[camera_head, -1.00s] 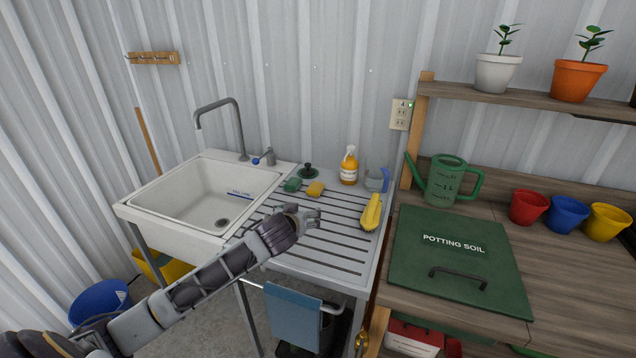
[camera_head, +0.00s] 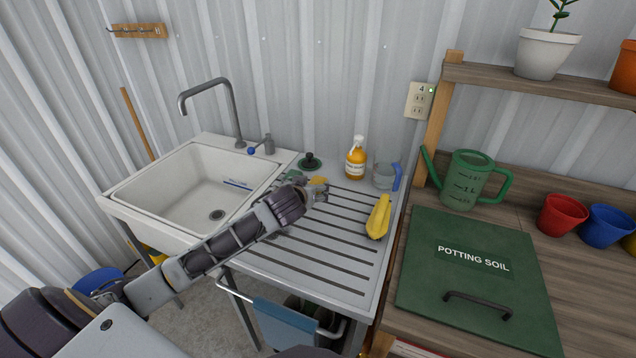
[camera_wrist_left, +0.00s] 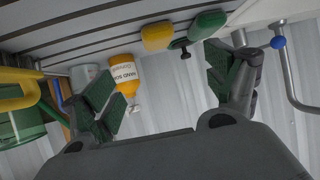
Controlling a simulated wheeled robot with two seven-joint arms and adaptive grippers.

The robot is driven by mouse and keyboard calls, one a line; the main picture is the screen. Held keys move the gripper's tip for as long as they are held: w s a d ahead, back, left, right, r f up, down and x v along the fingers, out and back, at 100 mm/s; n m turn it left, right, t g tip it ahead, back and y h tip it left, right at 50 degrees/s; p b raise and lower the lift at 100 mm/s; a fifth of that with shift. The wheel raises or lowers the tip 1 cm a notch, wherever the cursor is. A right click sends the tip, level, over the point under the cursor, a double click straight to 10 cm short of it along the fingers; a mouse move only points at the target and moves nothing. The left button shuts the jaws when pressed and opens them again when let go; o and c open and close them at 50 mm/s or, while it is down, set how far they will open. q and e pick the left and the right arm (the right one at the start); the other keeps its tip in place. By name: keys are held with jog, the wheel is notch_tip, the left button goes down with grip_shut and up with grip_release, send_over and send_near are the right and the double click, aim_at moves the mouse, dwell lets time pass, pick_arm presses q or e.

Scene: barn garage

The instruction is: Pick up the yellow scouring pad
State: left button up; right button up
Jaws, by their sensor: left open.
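The yellow scouring pad (camera_head: 319,180) lies on the ribbed metal drainboard (camera_head: 290,255), toward its back edge. In the head view my left gripper (camera_head: 318,191) is right in front of it and hides part of it. The left wrist view looks roughly upside down; there the yellow pad (camera_wrist_left: 157,36) shows whole, beyond the gap between the open, empty left fingers (camera_wrist_left: 170,88). A green pad (camera_wrist_left: 207,25) lies close beside it; it also shows partly behind the gripper in the head view (camera_head: 293,176). My right gripper is not in view.
A dark green sink plug (camera_head: 310,162), an orange soap bottle (camera_head: 356,160) and a clear jug (camera_head: 385,176) stand behind the pads. A long yellow object (camera_head: 379,217) lies on the right. The sink (camera_head: 195,190) is left. The drainboard's front is clear.

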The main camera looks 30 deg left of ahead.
pick_arm(q)
jog(key=shift+w+f, duration=0.15)
jog(key=shift+w, duration=0.1)
jog(key=shift+x, duration=3.1)
jog(key=shift+w+a+f, duration=0.15)
jog(key=shift+w+f, duration=0.1)
jog(key=shift+w, duration=0.3)
jog(key=shift+w+f, duration=0.1)
jog(key=shift+w, duration=0.05)
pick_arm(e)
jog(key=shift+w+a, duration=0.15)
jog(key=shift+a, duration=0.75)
